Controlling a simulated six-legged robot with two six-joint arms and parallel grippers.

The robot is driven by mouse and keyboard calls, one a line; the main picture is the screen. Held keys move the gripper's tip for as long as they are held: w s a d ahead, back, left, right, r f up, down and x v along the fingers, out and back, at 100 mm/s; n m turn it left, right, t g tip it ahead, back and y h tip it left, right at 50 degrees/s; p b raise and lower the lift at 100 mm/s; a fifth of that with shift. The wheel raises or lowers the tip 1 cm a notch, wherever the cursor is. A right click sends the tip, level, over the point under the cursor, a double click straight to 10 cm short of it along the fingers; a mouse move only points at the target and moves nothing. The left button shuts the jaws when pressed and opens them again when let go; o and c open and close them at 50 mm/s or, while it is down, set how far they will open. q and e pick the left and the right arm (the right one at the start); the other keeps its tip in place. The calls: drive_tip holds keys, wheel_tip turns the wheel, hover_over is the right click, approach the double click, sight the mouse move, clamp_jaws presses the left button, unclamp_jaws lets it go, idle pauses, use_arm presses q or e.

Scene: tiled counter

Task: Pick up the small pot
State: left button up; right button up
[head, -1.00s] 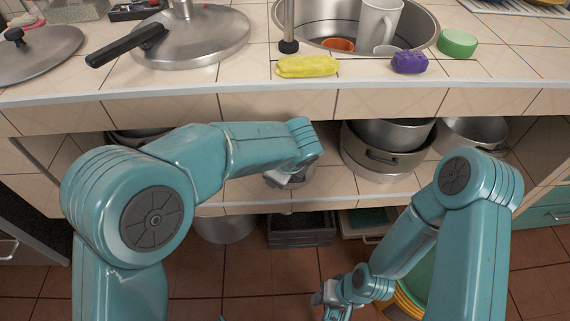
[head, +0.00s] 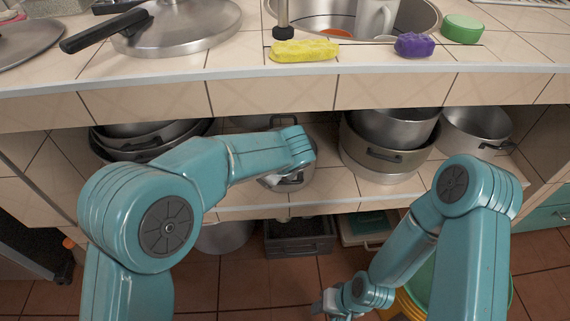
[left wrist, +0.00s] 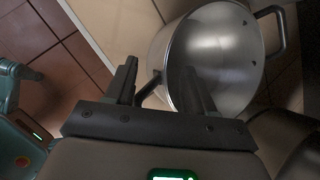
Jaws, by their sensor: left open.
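The small pot (head: 298,182) is a shiny metal pot on the upper shelf under the counter, partly hidden by my left arm in the head view. The left wrist view shows the open pot (left wrist: 215,60) from above, with a dark handle on each side. My left gripper (left wrist: 163,75) is open at the pot's near side, and the near handle (left wrist: 149,88) lies between its fingers. The right finger overlaps the pot's rim in the picture; I cannot tell whether it touches. My right gripper (head: 330,302) is low in front of the cabinet, away from the pot; its jaws are unclear.
Stacked large pots (head: 385,160) stand right of the small pot, with another pot (head: 475,132) farther right. Dark-handled pans (head: 150,145) are stacked at the left. The counter edge (head: 270,95) overhangs the shelf. A dark crate (head: 300,238) sits below.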

use_arm(q)
drive_tip(key=x, duration=0.3)
drive_tip(key=shift+f+b, duration=0.1)
drive_tip(key=shift+b, duration=0.2)
clamp_jaws()
drive_tip(key=shift+r, duration=0.25)
